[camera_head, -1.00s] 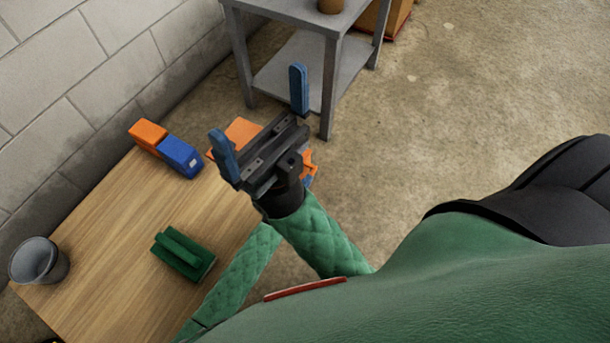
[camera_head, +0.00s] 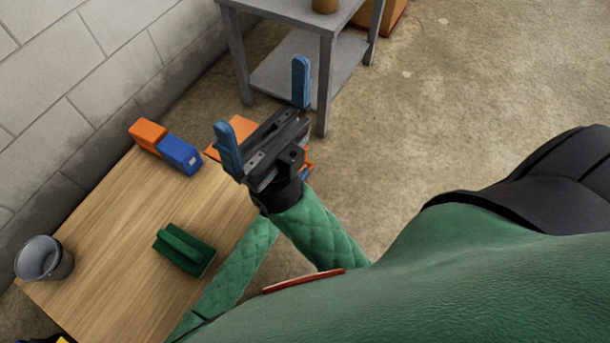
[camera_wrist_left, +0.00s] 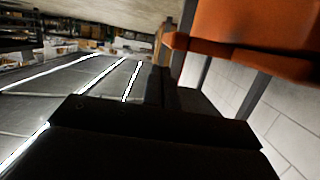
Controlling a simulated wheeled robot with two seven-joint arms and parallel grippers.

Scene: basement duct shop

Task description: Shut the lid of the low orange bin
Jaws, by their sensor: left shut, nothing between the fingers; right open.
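The orange bin (camera_head: 222,143) is at the table's far right corner, largely hidden behind my right gripper. Thin orange parts show just right of that gripper. How far its lid stands open cannot be told in the head view. My right gripper (camera_head: 262,112) is open and empty, its blue fingers wide apart above the bin. My left gripper (camera_head: 306,174) is almost wholly hidden behind it, with only a bit of blue showing low beside the orange parts. In the left wrist view, an orange panel (camera_wrist_left: 250,38) is close above the dark shut left gripper (camera_wrist_left: 160,88); contact cannot be told.
The wooden table (camera_head: 110,240) carries an orange and blue block (camera_head: 165,147), a green brush-like block (camera_head: 184,249) and a grey bucket (camera_head: 44,259). A grey shelf table (camera_head: 300,70) stands behind. A block wall (camera_head: 70,80) runs along the left.

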